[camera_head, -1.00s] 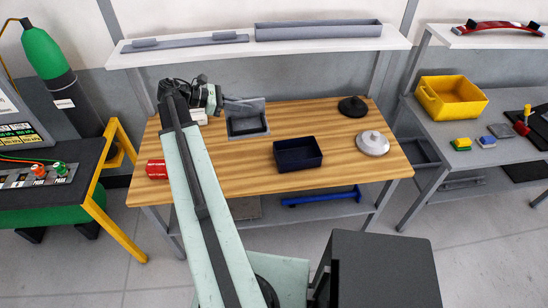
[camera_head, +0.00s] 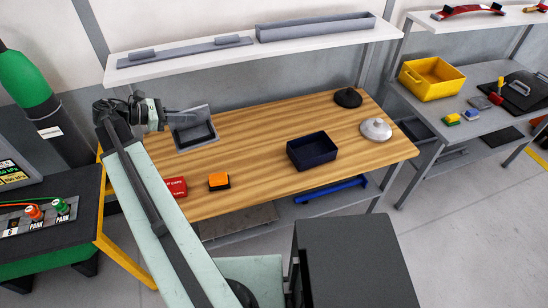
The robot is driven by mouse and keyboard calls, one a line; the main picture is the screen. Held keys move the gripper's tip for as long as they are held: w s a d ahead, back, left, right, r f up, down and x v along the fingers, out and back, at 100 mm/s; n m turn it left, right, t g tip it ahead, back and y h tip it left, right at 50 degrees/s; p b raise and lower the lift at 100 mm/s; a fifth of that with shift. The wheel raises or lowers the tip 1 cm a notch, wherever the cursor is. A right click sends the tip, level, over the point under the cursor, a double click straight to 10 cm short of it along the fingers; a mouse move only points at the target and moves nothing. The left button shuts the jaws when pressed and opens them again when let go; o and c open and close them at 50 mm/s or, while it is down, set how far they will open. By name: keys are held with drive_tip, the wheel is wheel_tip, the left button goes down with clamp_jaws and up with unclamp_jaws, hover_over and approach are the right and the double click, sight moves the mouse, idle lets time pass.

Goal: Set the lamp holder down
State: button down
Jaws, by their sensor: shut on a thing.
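My gripper (camera_head: 172,113) is at the far left of the workbench, reaching from the left at the end of my pale green arm. It is shut on a grey, tray-like piece with a dark recess, which I take as the lamp holder (camera_head: 211,139). The holder shows tilted over the back left part of the wooden bench top (camera_head: 262,131). I cannot tell whether its lower edge touches the wood. The fingertips are small and partly merge with the holder's left edge.
An orange block (camera_head: 219,181) and a red box (camera_head: 176,187) are near the front left. A dark blue bin (camera_head: 312,151) stands mid-bench. A black disc part (camera_head: 347,97) and a silver one (camera_head: 376,129) are right. Bare wood lies between holder and bin. A shelf (camera_head: 230,52) overhangs behind.

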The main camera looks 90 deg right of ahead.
drive_tip(key=shift+w, duration=0.25)
drive_tip(key=shift+s, duration=0.15)
